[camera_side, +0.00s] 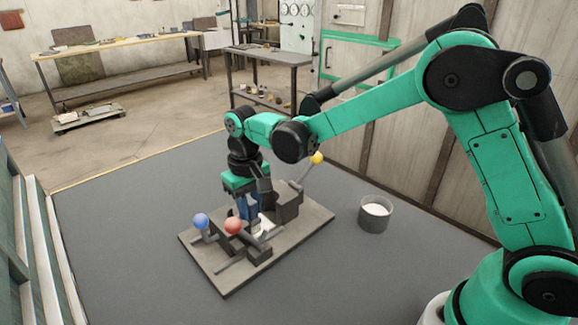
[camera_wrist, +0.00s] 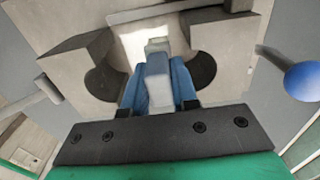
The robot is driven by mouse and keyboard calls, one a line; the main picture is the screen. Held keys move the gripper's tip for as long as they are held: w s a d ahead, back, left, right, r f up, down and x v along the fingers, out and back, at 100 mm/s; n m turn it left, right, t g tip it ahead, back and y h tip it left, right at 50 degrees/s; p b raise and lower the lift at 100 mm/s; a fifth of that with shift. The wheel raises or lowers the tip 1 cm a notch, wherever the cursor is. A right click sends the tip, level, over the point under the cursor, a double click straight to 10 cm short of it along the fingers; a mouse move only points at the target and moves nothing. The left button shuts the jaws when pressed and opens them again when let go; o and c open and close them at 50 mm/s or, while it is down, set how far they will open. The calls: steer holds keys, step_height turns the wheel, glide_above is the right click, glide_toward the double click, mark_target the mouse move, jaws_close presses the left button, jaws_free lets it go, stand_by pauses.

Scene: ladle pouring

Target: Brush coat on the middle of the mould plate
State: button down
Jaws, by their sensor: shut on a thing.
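The mould plate (camera_side: 225,280) is a flat grey-brown slab on the dark table, carrying dark mould blocks (camera_side: 287,205). My gripper (camera_side: 249,208) points down over the middle of the plate, with blue fingers. In the wrist view my gripper (camera_wrist: 158,88) is shut on a pale grey brush (camera_wrist: 157,65), held between two mould blocks with rounded hollows. A whitish patch (camera_wrist: 134,42) shows on the plate (camera_wrist: 100,20) beyond the brush. The brush tip is hidden, so I cannot tell if it touches the plate.
A cup (camera_side: 375,215) with white contents stands right of the plate. Handles on the plate carry a blue ball (camera_side: 201,221), a red ball (camera_side: 233,226) and a yellow ball (camera_side: 317,158) close around my gripper. The table (camera_side: 130,200) is clear left of the plate.

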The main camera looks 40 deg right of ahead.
steer(key=shift+d+r, duration=0.1)
steer(key=shift+d, duration=1.05)
steer(key=shift+a, duration=1.35)
steer(key=shift+d, duration=0.1)
steer(key=shift+d+r, duration=0.6)
steer(key=shift+r, duration=0.35)
step_height(320, 180, up, 10)
